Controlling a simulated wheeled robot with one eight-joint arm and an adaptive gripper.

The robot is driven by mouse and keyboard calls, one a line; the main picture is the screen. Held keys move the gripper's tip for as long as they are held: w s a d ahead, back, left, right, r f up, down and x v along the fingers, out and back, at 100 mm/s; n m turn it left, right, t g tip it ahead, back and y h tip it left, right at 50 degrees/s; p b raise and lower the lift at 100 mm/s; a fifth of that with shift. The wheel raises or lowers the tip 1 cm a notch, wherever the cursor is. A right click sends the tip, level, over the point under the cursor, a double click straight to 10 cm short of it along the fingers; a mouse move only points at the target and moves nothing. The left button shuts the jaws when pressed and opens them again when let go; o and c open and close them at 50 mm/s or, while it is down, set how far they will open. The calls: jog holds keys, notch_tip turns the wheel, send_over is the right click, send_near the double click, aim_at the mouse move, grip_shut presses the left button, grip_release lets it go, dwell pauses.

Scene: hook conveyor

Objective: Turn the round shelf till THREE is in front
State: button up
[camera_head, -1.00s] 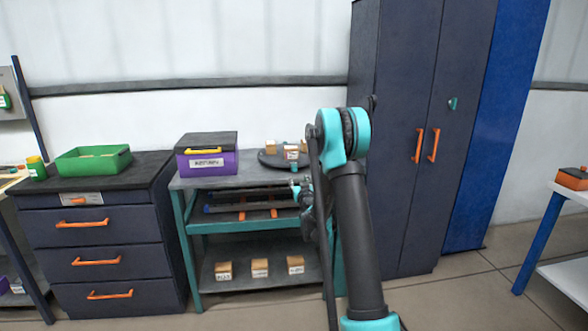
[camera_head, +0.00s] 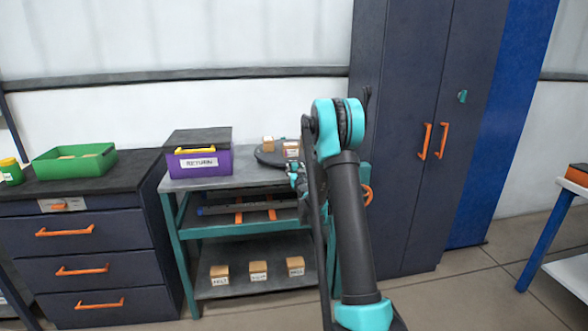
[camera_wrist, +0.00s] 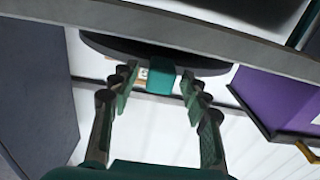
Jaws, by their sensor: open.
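The round shelf (camera_head: 268,159) is a dark disc on the right end of the teal-framed workbench top. Small tan blocks (camera_head: 268,143) stand on it; one block with a white label (camera_head: 291,149) is at its right, its text too small to read. My arm hides the shelf's right part. In the wrist view the shelf (camera_wrist: 110,44) shows as a dark curved edge with a teal tab (camera_wrist: 160,78) on it. My gripper (camera_wrist: 160,86) is open, its fingers on either side of the tab in the picture; I cannot tell whether they touch it. My gripper also shows in the head view (camera_head: 297,178).
A purple box labelled RETURN (camera_head: 205,162) stands left of the shelf. Labelled blocks (camera_head: 258,270) sit on the bench's bottom shelf (camera_head: 240,289). A drawer cabinet (camera_head: 80,255) is at left, a tall dark cabinet (camera_head: 400,215) at right. An orange wheel (camera_head: 367,194) shows beside my arm.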

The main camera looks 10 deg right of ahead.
aim_at(266, 161)
jog(key=shift+c, duration=0.6)
grip_shut()
jog(key=shift+a, duration=0.1)
jog(key=shift+a+m+h, duration=0.7)
jog(key=shift+a+h, duration=0.4)
jog(key=shift+a, duration=0.4)
jog(key=w+a+m+g+h, duration=0.1)
jog(key=a+h, duration=0.1)
jog(key=a, duration=0.1)
jog(key=w+a+m+g+h, duration=0.1)
jog(key=a+m+h, duration=0.1)
jog(key=a+h, duration=0.1)
jog(key=w+a+m+g+h, duration=0.1)
jog(key=a+m+h, duration=0.1)
jog(key=a, duration=0.1)
jog(key=shift+w+h, duration=0.3)
jog(key=shift+w+a+m+g+h, duration=1.1)
jog(key=shift+w+a+m+h, duration=0.25)
jog(key=shift+a+h, duration=0.2)
